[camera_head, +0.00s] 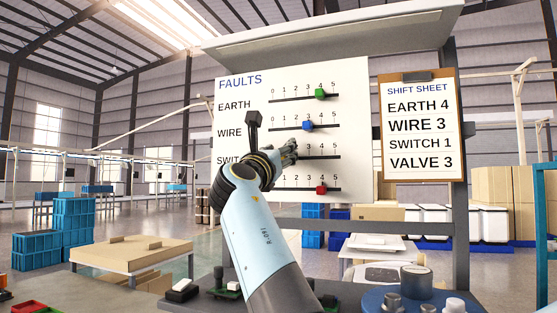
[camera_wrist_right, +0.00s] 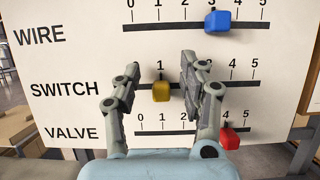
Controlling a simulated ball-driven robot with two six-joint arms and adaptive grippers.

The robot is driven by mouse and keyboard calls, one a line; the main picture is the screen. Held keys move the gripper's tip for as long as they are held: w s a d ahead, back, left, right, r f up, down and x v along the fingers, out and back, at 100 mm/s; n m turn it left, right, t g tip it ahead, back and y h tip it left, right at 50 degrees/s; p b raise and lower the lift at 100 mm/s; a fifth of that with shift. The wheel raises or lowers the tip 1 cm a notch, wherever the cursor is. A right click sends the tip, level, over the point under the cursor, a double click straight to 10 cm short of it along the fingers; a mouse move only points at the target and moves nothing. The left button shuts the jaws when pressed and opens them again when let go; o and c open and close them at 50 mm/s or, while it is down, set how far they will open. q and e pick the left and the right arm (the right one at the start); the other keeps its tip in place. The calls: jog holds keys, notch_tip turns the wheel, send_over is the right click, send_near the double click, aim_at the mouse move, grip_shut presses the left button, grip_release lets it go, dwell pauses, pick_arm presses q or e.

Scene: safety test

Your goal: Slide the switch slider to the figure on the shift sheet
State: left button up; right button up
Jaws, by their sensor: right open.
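The white faults board (camera_head: 245,100) has several slider rows. On the shift sheet (camera_head: 418,120), the switch line reads SWITCH 1. In the right wrist view the yellow switch slider (camera_wrist_right: 161,91) is on its track below the 1. My right gripper (camera_wrist_right: 160,65) is open, one finger on each side of the yellow slider, with gaps showing at both sides. The fingers cover some of the switch numbers. In the head view my right gripper (camera_head: 288,152) hides the yellow slider. My left gripper is not in view.
The green earth slider (camera_head: 320,93) is at 4. The blue wire slider (camera_wrist_right: 217,20) is at 3, above my fingers. The red valve slider (camera_wrist_right: 229,138) is at 4, close below the right finger. A bench with dark and blue parts (camera_head: 400,300) lies below the board.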

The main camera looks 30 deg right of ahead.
aim_at(284, 113)
notch_tip(284, 113, up, 8)
jog(key=shift+a+f, duration=0.1)
dwell(0.7)
